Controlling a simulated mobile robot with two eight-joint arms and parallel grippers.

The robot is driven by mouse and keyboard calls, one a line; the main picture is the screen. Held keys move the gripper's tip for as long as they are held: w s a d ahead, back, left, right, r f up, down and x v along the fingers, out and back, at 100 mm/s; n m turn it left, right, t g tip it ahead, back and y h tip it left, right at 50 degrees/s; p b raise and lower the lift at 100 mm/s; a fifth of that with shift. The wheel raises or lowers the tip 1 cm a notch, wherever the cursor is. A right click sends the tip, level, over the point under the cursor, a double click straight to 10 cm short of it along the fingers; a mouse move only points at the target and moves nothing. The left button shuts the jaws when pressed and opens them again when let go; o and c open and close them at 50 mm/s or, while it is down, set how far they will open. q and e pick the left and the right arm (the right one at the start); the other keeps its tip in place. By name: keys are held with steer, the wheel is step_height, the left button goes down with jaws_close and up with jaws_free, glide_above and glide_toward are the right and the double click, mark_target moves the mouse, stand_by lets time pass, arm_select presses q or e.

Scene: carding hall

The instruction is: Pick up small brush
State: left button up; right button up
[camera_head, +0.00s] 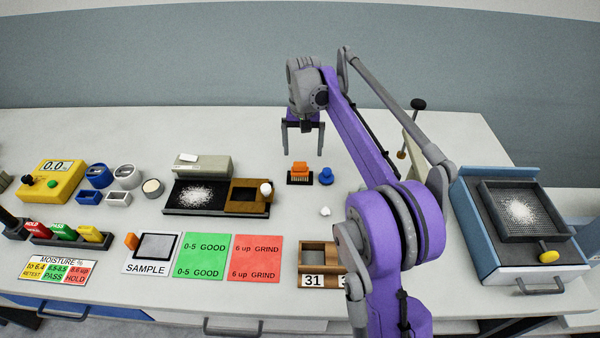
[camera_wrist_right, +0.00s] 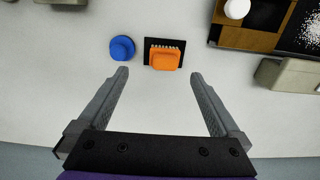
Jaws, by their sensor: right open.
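The small brush (camera_head: 299,170) has an orange back and pale bristles and sits on a black pad (camera_head: 291,180) on the white table. My right gripper (camera_head: 303,152) is open and empty, above and behind the brush in the head view. In the right wrist view the brush (camera_wrist_right: 166,59) lies ahead of the two fingertips, within the width of the gap (camera_wrist_right: 158,75), and is not touched. Its bristles point away from the gripper there. My left gripper is in neither view.
A blue knobbed thing (camera_head: 326,176) stands close beside the brush. A dark tray (camera_head: 215,209) with white grains and a wooden box lies to the left. A blue sieve unit (camera_head: 474,239) stands at the right. Bare table surrounds the pad in front and behind.

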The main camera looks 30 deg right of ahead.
mark_target(300, 163)
steer(key=f, duration=0.8)
steer(key=shift+w+a+f, duration=0.15)
steer(key=shift+w+a, duration=0.15)
steer(key=c, duration=1.5)
step_height(300, 163, up, 10)
steer(key=shift+r, duration=0.1)
steer(key=o, duration=0.8)
steer(key=c, duration=0.5)
steer(key=shift+a, duration=0.1)
steer(key=shift+c, duration=0.2)
